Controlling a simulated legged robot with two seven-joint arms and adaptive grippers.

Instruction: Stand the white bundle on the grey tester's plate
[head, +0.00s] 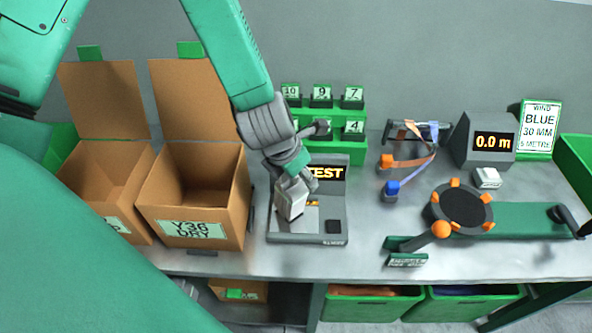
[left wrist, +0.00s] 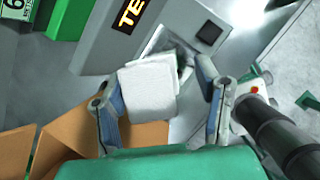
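The white bundle (head: 291,198) is upright, slightly tilted in the picture, over the plate area of the grey tester (head: 308,238). It also shows in the left wrist view (left wrist: 148,92), in front of the tester (left wrist: 140,45). My left gripper (head: 296,184) is above and around the bundle. In the left wrist view its fingers (left wrist: 160,95) are spread on either side, with a visible gap at the right finger; contact on the left is unclear. The bundle hides most of the plate, so I cannot tell whether its base touches. My right gripper is not in view.
An open cardboard box labelled Y36 DRY (head: 194,229) stands close left of the tester, another box (head: 110,190) beyond it. A green numbered rack (head: 345,117) is behind. A round winder (head: 462,207) and a 0.0 m counter (head: 484,140) are to the right.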

